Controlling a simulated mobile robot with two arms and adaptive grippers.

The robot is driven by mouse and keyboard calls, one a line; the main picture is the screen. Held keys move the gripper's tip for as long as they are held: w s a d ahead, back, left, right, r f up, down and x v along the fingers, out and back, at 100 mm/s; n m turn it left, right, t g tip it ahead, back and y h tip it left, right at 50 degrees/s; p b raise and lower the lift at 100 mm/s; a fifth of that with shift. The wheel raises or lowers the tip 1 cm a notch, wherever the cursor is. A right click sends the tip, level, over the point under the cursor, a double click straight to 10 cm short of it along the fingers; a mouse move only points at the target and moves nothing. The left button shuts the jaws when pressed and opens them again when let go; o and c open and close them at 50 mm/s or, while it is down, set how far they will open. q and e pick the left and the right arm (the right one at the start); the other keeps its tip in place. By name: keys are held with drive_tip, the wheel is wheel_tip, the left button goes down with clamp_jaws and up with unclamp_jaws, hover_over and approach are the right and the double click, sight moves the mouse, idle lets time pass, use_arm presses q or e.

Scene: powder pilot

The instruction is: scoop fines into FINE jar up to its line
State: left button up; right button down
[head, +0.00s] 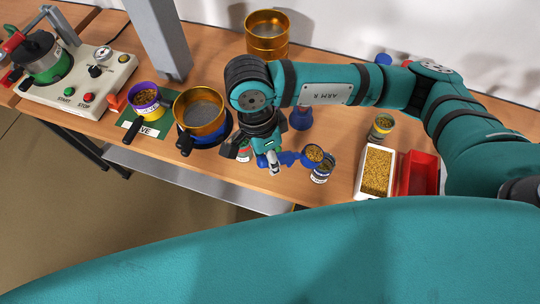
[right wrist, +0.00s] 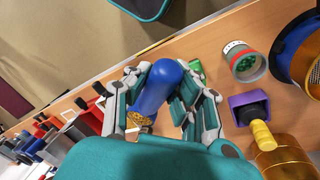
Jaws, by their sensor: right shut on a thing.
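My right gripper (head: 268,163) is shut on the handle of a blue scoop (head: 289,157). The scoop's bowl holds golden grains and appears about level, just beside or above the mouth of a small jar (head: 321,174) with a white and blue band. I cannot tell whether they touch, and its label and fill line are not readable. In the right wrist view the scoop's thick blue handle (right wrist: 156,88) lies between the fingers, with golden grains (right wrist: 138,119) below it. A white tray (head: 362,188) of golden grains stands to the right. My left gripper is out of view.
A red tray (head: 419,176) and a jar with a yellow-green band (head: 382,127) stand right. A blue cone-shaped item (head: 301,117) is behind the scoop. A golden sieve (head: 203,112), a purple-and-yellow bowl (head: 147,103) and a machine (head: 80,75) stand left.

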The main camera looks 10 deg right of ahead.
sight(282, 156)
drive_tip(key=shift+w+d+f+y, duration=0.1)
drive_tip(key=shift+d+f+y, duration=0.55)
drive_tip(key=shift+y, duration=0.35)
drive_tip(key=shift+d+r+y+p, duration=0.4)
drive_tip(key=shift+r+y+p, duration=0.15)
drive_tip(key=shift+r+y, duration=0.05)
drive_tip(key=shift+d+r+y+p, duration=0.4)
drive_tip(key=shift+r+y+p, duration=0.15)
drive_tip(key=shift+y, duration=0.05)
drive_tip(key=shift+w+d+r+g+y+p, duration=0.1)
drive_tip(key=shift+d+r+g+y+p, duration=0.2)
drive_tip(key=shift+d+r+y+p, duration=0.25)
drive_tip(key=shift+d+y+b, duration=0.3)
drive_tip(key=shift+y+b, duration=0.05)
drive_tip(key=shift+b, duration=0.25)
drive_tip(key=d+y+b, duration=0.1)
drive_tip(key=d+r+y+b, duration=0.1)
drive_tip(key=b, duration=0.1)
drive_tip(key=shift+w+r+n, duration=0.15)
drive_tip(key=shift+n, duration=0.15)
drive_tip(key=d+y+b, duration=0.1)
drive_tip(key=b, duration=0.1)
drive_tip(key=d+r+b, duration=0.1)
drive_tip(key=b, duration=0.1)
drive_tip(key=y+b, duration=0.1)
drive_tip(key=b, duration=0.1)
drive_tip(key=shift+w+d+r+g+y, duration=0.15)
drive_tip(key=shift+d+r+g+y, duration=0.15)
drive_tip(key=shift+d, duration=0.1)
